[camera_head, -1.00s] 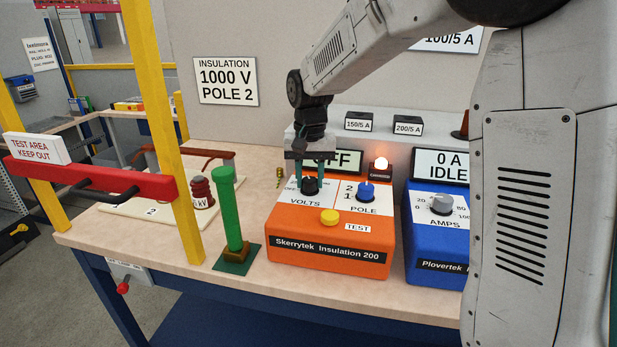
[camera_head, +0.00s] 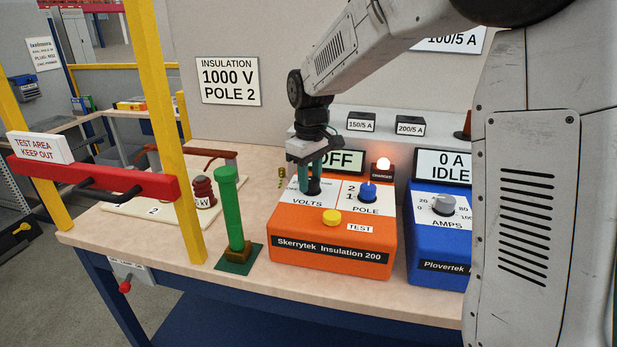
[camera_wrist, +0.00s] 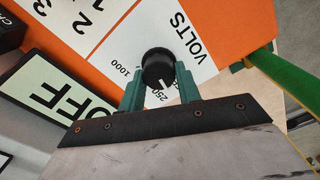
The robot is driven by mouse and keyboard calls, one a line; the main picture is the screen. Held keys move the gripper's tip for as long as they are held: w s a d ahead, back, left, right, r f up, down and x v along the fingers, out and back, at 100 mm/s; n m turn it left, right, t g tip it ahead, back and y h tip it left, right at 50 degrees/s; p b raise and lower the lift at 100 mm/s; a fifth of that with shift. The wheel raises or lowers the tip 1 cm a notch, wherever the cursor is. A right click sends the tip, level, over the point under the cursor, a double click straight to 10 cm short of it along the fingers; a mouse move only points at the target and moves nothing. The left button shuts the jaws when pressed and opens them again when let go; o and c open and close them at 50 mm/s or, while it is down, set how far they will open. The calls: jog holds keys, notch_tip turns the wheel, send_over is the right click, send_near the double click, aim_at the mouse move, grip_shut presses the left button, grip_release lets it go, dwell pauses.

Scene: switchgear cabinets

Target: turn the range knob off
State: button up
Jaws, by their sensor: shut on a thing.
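The orange Skerrytek insulation tester (camera_head: 330,262) stands on the bench. Its black VOLTS knob (camera_head: 313,186) is on the upper left of the sloped face, and its display (camera_head: 342,162) reads OFF. My gripper (camera_head: 314,180) comes down from above with its green fingers around the knob. In the wrist view, my gripper (camera_wrist: 160,86) is shut on the black knob (camera_wrist: 157,66), one finger on each side. The knob's white pointer faces the gripper body, close to the 250 mark.
Right of the knob are the blue POLE knob (camera_head: 367,192) and yellow TEST button (camera_head: 332,217). A lit lamp (camera_head: 383,164) stands behind. A green post (camera_head: 231,210) rises at left, and a blue tester (camera_head: 437,240) stands at right. A wall sign (camera_head: 228,81) reads INSULATION 1000 V POLE 2.

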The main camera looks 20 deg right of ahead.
aim_at(310, 178)
jog(key=shift+w+r+n, duration=0.1)
jog(key=shift+r+n, duration=0.05)
jog(key=shift+n, duration=0.95)
jog(key=o, duration=1)
jog(key=shift+d, duration=0.1)
jog(key=shift+c, duration=0.2)
notch_tip(310, 178, up, 8)
jog(key=shift+f, duration=0.15)
